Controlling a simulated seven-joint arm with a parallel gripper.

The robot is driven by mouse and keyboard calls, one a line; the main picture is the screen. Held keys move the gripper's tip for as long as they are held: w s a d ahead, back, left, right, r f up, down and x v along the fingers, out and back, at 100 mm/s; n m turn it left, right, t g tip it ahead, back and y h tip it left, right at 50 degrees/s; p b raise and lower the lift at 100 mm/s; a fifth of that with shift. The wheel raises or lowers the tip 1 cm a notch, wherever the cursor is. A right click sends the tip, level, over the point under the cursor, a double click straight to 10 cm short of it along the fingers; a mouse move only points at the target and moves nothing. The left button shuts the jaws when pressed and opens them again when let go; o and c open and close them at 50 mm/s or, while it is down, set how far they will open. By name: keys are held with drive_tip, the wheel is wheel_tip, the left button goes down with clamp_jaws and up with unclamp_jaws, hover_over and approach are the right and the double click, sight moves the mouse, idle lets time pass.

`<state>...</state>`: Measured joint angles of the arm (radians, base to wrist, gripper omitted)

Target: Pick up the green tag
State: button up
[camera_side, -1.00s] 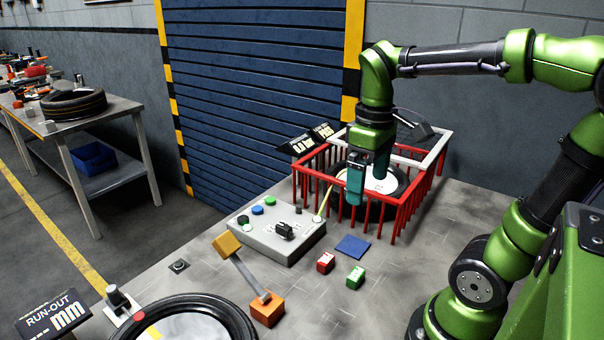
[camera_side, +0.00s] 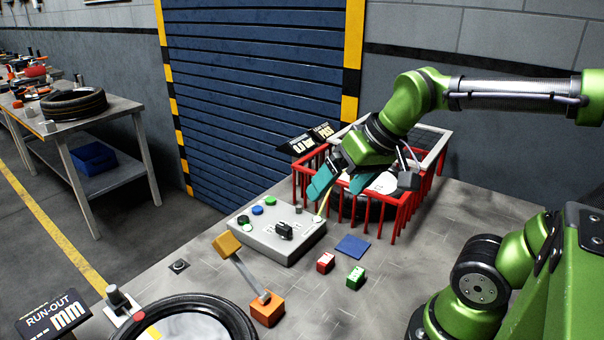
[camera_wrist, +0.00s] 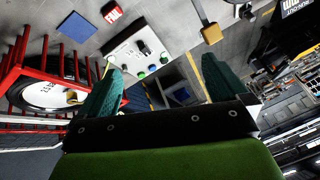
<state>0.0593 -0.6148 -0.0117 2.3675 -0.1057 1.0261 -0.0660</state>
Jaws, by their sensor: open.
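The green tag (camera_side: 355,277) is a small green block with white marks on its face. It lies on the grey table in the side view, just right of a red tag (camera_side: 325,262). My gripper (camera_side: 338,188) is open and empty, tilted, above the front left edge of the red cage. It is behind and above the green tag, well apart from it. The red tag shows there at the top (camera_wrist: 112,13), but I do not see the green tag.
A blue square pad (camera_side: 353,246) lies behind the tags. A grey control box (camera_side: 278,238) with buttons stands left of them. The red cage (camera_side: 415,205) holds a wheel. An orange block with a lever (camera_side: 267,311) and a tyre (camera_side: 190,305) are in front. Table right of the tags is clear.

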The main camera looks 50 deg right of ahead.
drive_tip(key=shift+s+a+f+t+y, duration=0.2)
drive_tip(key=shift+s+a+f+t, duration=0.15)
drive_tip(key=shift+a, duration=0.25)
drive_tip(key=shift+s+a+f+t+y, duration=0.2)
drive_tip(key=shift+s+a+f+t, duration=0.1)
drive_tip(key=shift+s+a, duration=0.2)
drive_tip(key=shift+c, duration=0.8)
drive_tip(key=shift+a+r, duration=0.15)
drive_tip(key=shift+r, duration=0.05)
drive_tip(key=shift+c, duration=1.3)
drive_tip(key=shift+f, duration=0.1)
drive_tip(key=w+d+f+g+h, duration=0.1)
drive_tip(key=w+d+f+g, duration=0.3)
drive_tip(key=f+g, duration=0.15)
drive_tip(key=n+g+h, duration=0.1)
drive_tip(key=n+g, duration=0.3)
drive_tip(key=g, duration=0.2)
approach(356, 273)
drive_tip(key=x, duration=0.4)
drive_tip(key=shift+s+a+f, duration=0.1)
drive_tip(key=shift+s+f, duration=0.05)
drive_tip(key=shift+f, duration=0.05)
drive_tip(key=shift+x, duration=2.55)
